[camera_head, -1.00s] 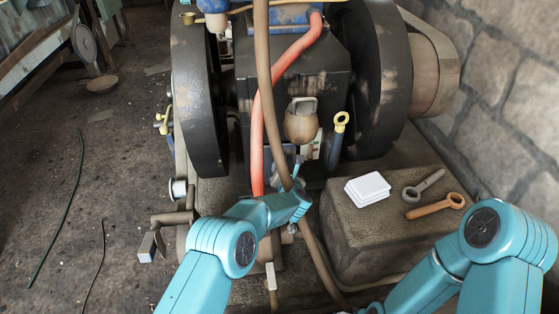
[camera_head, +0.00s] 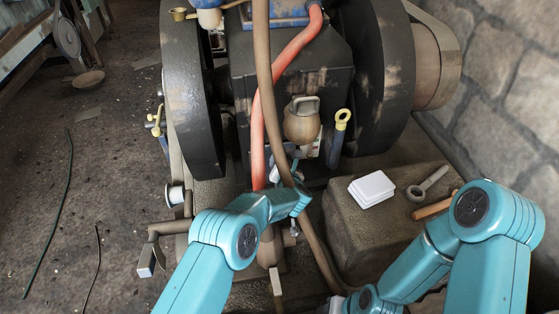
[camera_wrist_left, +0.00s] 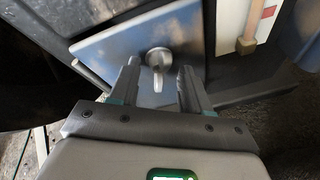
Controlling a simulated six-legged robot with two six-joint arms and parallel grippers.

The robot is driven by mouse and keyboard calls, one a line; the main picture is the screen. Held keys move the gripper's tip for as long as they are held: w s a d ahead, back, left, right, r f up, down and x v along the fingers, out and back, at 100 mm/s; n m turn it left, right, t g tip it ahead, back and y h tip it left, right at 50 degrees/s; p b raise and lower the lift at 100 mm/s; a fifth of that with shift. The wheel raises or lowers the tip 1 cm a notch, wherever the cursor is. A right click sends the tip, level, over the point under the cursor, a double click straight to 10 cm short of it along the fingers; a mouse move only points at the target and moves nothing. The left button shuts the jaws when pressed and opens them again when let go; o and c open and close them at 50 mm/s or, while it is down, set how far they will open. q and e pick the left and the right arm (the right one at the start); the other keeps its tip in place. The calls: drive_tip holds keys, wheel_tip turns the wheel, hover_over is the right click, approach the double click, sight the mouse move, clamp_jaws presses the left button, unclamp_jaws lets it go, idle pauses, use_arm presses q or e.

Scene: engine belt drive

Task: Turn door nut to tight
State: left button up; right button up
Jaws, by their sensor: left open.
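The door (camera_wrist_left: 118,50) is a blue-grey metal plate, seen close and tilted in the left wrist view. The door nut (camera_wrist_left: 158,57) is a pale metal knob with a lever pointing down, near the plate's right side. My left gripper (camera_wrist_left: 158,72) is open, with one finger on each side of the lever; I cannot tell whether either touches it. In the head view my left arm reaches to the engine's lower front, where the brown hose and my own wrist hide most of the door and nut. My right arm is at the lower right, its jaws out of view.
A brown hose (camera_head: 266,90) and a red hose (camera_head: 257,140) run down close to my left wrist. A stone block (camera_head: 345,235) at the right bears a white stack (camera_head: 371,188), a grey wrench (camera_head: 428,184) and an orange-brown wrench (camera_head: 430,210). A flywheel (camera_head: 190,100) stands at the left.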

drive_tip(key=shift+w+a, duration=0.1)
use_arm(q)
clamp_jaws()
drive_tip(key=shift+d, duration=0.1)
use_arm(e)
drive_tip(key=shift+f, duration=0.1)
use_arm(q)
drive_tip(key=shift+m+y+b, duration=0.4)
drive_tip(key=shift+m+b, duration=0.1)
drive_tip(key=shift+b, duration=0.05)
drive_tip(key=shift+d+m+y+b, duration=0.2)
drive_tip(key=shift+m+y+b, duration=1)
drive_tip(key=shift+m+b, duration=0.7)
use_arm(e)
drive_tip(key=shift+t, duration=0.7)
drive_tip(key=shift+w+d+f, duration=0.2)
drive_tip(key=shift+w+f, duration=0.55)
drive_tip(key=shift+f, duration=0.3)
drive_tip(key=shift+w+d+f, duration=0.2)
drive_tip(key=shift+w+f, duration=0.5)
drive_tip(key=shift+f, duration=0.3)
